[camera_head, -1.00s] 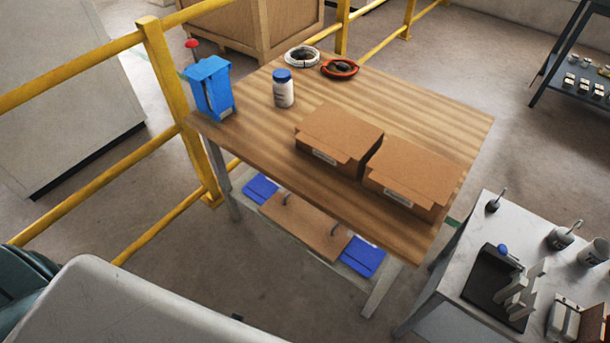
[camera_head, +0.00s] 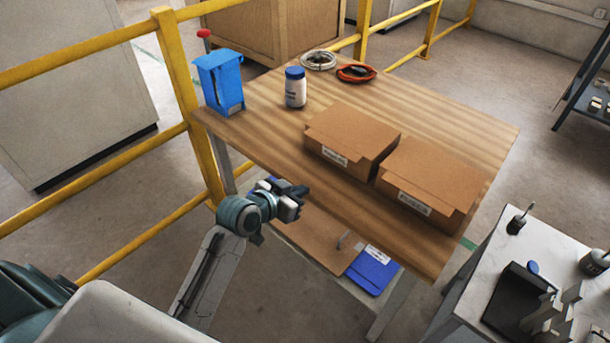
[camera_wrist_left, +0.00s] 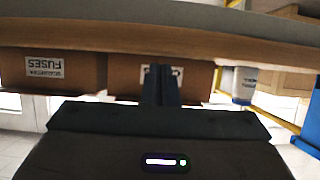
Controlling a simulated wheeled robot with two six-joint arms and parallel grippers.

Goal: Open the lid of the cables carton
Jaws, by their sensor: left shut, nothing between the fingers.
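Two closed brown cartons stand side by side on the wooden table. The left wrist view, upside down, reads FUSES on the label of one carton (camera_wrist_left: 85,72), which matches the right carton (camera_head: 440,178) in the head view. The other carton (camera_head: 352,138) is then the likely cables carton; its lid is down, with a front flap above a white label too small to read. It also shows in the left wrist view (camera_wrist_left: 125,80), its label partly hidden by my fingers. My left gripper (camera_head: 303,197) is shut and empty, in front of the table's near edge, apart from both cartons.
A yellow railing (camera_head: 185,100) runs along the left. A side bench (camera_head: 490,265) stands at right.

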